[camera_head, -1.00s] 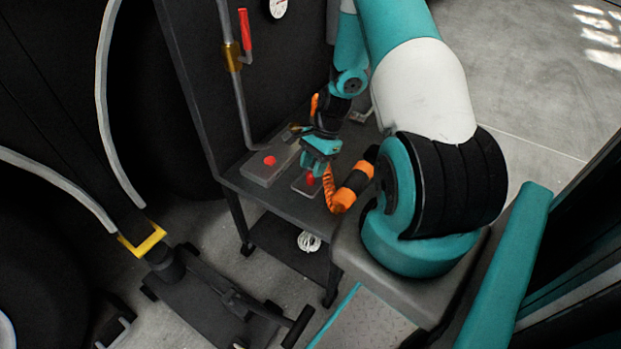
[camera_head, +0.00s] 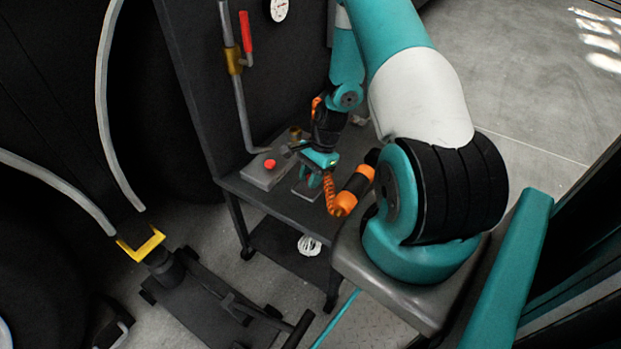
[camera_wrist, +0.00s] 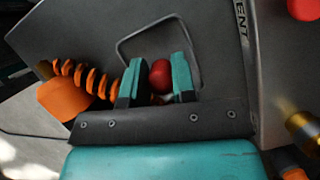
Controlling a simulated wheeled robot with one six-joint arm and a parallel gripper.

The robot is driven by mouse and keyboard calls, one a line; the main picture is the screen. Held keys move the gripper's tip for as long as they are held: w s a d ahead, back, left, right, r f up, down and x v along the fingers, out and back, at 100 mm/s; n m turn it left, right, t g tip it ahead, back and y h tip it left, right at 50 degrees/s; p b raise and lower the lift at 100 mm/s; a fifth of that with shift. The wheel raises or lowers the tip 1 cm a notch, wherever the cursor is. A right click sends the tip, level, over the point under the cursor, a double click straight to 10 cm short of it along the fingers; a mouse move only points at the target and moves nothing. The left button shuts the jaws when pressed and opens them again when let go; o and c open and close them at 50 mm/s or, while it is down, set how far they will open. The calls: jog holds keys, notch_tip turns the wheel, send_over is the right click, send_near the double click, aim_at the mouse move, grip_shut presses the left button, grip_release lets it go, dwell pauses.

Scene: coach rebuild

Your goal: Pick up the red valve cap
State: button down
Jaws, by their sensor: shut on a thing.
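My gripper (camera_head: 315,179) is over the dark bench of the cart (camera_head: 290,207). In the wrist view its two teal fingers (camera_wrist: 158,82) are closed on a small rounded red cap (camera_wrist: 160,70), one finger on each side. In the head view the fingers hide this cap. A flat grey block (camera_head: 303,191) lies just below the fingers; I cannot tell whether the cap is clear of it. A second red knob (camera_head: 270,164) sits on a larger grey block (camera_head: 259,176) to the left, and a red round part (camera_wrist: 305,8) shows at the wrist view's top right.
A dark panel stands behind the bench, with a grey pipe (camera_head: 241,110), a red lever (camera_head: 246,32) and a gauge (camera_head: 279,9). A brass fitting (camera_head: 295,133) stands behind my gripper. A floor jack with a yellow bracket (camera_head: 140,244) stands at the left.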

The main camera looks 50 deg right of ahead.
notch_tip(320, 180, up, 24)
jog(key=p, duration=0.9)
